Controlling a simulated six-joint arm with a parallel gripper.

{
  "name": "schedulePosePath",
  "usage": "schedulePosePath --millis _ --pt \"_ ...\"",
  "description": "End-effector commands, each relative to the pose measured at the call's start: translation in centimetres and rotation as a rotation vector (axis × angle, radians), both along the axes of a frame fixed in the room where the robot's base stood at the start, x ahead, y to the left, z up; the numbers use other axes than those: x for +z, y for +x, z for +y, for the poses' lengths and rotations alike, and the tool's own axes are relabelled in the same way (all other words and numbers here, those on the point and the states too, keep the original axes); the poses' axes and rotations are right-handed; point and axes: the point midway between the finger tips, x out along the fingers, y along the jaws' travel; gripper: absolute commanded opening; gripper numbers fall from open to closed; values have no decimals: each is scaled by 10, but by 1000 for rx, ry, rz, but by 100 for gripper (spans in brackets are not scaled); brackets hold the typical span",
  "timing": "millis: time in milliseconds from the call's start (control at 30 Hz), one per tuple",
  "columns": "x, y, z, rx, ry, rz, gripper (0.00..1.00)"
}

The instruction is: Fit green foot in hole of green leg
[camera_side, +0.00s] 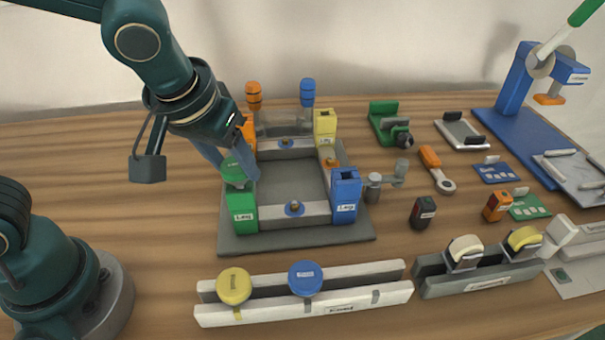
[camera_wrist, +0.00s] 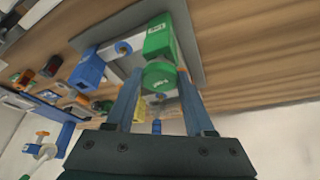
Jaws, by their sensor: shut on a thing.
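My gripper (camera_side: 238,172) is shut on the round green foot (camera_side: 233,168). The foot also shows between my two fingers in the wrist view (camera_wrist: 160,76). The green leg (camera_side: 243,213) stands upright at the front left corner of the frame on the grey base plate (camera_side: 300,238). It also shows in the wrist view (camera_wrist: 160,38). The foot is over the top of the leg, very close to it. The hole in the leg is hidden by the foot and fingers, so I cannot tell whether the foot's stem is in it.
The blue leg (camera_side: 345,195), yellow leg (camera_side: 325,125) and orange leg (camera_side: 249,130) stand at the other corners. A white rack (camera_side: 305,310) in front holds a yellow foot (camera_side: 234,286) and a blue foot (camera_side: 306,278). Tools and parts lie to the right.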

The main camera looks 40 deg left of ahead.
Motion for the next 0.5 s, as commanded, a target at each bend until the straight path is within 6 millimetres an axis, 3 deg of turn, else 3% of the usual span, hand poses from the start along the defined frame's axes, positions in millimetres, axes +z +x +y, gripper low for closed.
schedulePosePath --millis 300,333,400,500 --pt "1 0 0 -9 -2 -4 0" --pt "1 0 0 -9 -2 -4 61" --pt "1 0 0 -8 -2 -4 88" --pt "1 0 0 -7 -2 -3 88"
